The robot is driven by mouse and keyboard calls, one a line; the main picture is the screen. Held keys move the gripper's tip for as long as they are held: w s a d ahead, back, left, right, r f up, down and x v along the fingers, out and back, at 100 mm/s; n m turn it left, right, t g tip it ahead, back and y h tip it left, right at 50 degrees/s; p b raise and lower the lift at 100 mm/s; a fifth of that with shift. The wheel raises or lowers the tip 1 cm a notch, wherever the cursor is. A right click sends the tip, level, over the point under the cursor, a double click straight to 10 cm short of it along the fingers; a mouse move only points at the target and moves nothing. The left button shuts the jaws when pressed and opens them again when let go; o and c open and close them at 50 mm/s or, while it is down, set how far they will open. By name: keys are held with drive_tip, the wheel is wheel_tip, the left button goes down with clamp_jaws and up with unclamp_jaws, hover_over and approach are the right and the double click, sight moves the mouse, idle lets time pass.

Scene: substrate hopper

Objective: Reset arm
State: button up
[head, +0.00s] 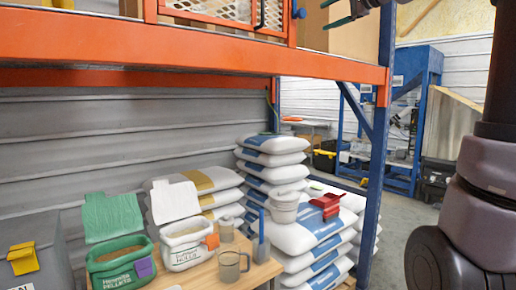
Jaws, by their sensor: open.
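My gripper (324,15) shows at the top edge of the head view, right of centre. Its two green fingers point left and stand apart, with nothing visible between them. It appears in front of a cardboard box on the upper rack level; the distance to the box is hard to tell. The gripper's body is mostly cut off by the top edge. My arm's dark links fill the right edge.
An orange rack beam (200,40) with a blue post (378,150) crosses the view. Below are stacked white sacks (272,160), a green tub (120,262), a white tub (187,250), a clear mug (231,266) and a red scoop (326,203). Open floor (405,220) lies right of the post.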

drive_tip(key=s+f+n+g+h, duration=0.3)
drive_tip(key=s+f, duration=1.1)
drive_tip(key=f, duration=0.3)
drive_tip(key=s+f+n+g+h, duration=0.3)
drive_tip(key=s+f+h, duration=0.1)
drive_tip(key=s+f, duration=1)
wheel_tip(320, 180, down, 3)
drive_tip(key=shift+f+h, duration=0.15)
drive_tip(key=shift+h, duration=0.15)
